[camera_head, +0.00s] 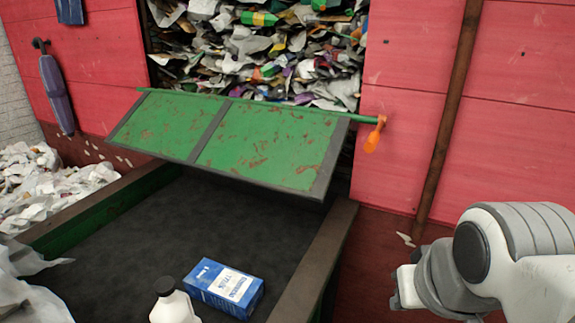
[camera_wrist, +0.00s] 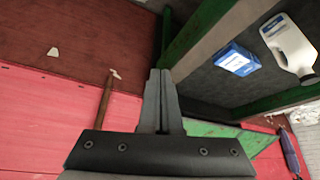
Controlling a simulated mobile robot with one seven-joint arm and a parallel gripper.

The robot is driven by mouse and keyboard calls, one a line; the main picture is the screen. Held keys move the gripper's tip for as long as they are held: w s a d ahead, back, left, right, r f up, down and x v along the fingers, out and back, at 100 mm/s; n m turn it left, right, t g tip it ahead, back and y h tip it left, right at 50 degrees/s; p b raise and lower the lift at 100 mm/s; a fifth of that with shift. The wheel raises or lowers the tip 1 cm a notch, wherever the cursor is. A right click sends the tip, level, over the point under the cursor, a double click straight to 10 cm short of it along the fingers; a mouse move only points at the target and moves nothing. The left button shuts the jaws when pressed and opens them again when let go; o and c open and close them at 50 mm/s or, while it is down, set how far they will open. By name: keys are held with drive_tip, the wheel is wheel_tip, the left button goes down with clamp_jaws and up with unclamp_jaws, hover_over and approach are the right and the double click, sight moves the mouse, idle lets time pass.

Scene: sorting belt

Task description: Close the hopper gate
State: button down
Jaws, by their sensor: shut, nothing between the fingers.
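The hopper gate (camera_head: 250,141) is a green, rust-marked panel with dark edges. It is tilted outward over the belt, hinged on a green bar along its top, with the hopper opening showing above it. An orange handle (camera_head: 374,135) is at the right end of that bar. Part of the green gate also shows in the wrist view (camera_wrist: 212,129). My gripper (camera_wrist: 161,72) is shut and empty in the wrist view, apart from the gate. In the head view my arm is at the lower right; the fingertips cannot be made out there.
The dark belt (camera_head: 133,232) carries a blue box (camera_head: 224,288) and a white bottle (camera_head: 173,305). Waste (camera_head: 262,52) fills the hopper opening. A rusty pipe (camera_head: 446,120) runs down the red wall (camera_head: 525,95) right of the handle. White litter (camera_head: 45,188) lies to the left.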

sight(277, 189)
idle(0.3)
drive_tip(key=w+a+r+m+p, duration=0.1)
drive_tip(key=w+a+r, duration=0.3)
drive_tip(key=w, duration=0.4)
drive_tip(key=w+a+r+m, duration=0.1)
drive_tip(key=w+a+r, duration=0.35)
drive_tip(key=w, duration=0.45)
drive_tip(key=w+a+m+h+p, duration=0.1)
drive_tip(key=w+a+m+h, duration=0.1)
drive_tip(key=w+a, duration=1)
drive_tip(key=shift+w+a+f+m, duration=0.25)
drive_tip(key=shift+a+f+m, duration=0.05)
drive_tip(key=shift+a, duration=0.95)
drive_tip(key=x, duration=1.4)
drive_tip(key=shift+d+p, duration=0.2)
drive_tip(key=shift+p, duration=0.2)
